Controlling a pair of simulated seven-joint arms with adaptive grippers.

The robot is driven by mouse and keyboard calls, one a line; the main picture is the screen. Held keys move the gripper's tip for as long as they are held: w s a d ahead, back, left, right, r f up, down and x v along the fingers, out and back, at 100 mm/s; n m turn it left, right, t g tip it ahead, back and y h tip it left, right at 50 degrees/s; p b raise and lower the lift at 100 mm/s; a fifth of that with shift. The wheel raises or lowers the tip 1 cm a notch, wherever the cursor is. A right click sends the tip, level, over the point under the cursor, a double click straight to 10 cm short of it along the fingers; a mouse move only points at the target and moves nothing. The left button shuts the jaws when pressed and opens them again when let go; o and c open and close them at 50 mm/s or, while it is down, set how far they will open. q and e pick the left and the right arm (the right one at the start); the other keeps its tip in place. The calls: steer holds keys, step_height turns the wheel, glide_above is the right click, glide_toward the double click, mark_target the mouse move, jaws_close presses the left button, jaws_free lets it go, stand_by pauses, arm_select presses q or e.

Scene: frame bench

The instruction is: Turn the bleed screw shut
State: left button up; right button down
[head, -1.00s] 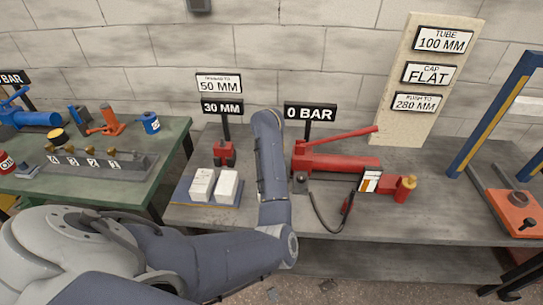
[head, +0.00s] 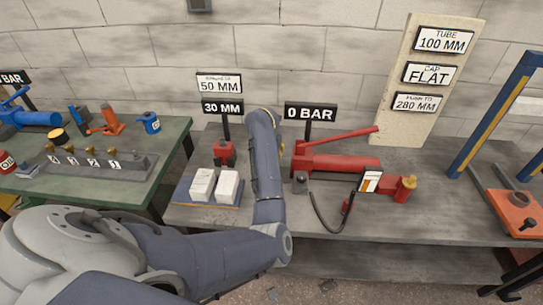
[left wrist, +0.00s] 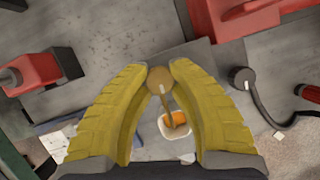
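The bleed screw, a round brass knob (left wrist: 160,80) with a thin stem, is in the left wrist view. Its stem runs down to a small white-rimmed orange piece (left wrist: 174,124). My left gripper (left wrist: 160,72) has its yellow fingers drawn in on both sides of the knob; they look closed on it, with contact clearer on the left side. In the head view my own arm hides most of this gripper and the screw, beside the red hand pump (head: 340,163). The sign above the pump reads 0 BAR (head: 310,114). My right gripper is not in view.
A black hose (head: 325,220) curves in front of the pump. A small red jack (head: 224,153) and two white blocks (head: 214,186) stand left of my arm. A blue press frame (head: 490,120) stands at the right. The grey bench (head: 390,235) has clear room in front.

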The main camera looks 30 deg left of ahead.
arm_select(q)
steer(key=o, duration=0.6)
steer(key=v, duration=1.2)
steer(key=shift+a, duration=0.1)
stand_by(0.4)
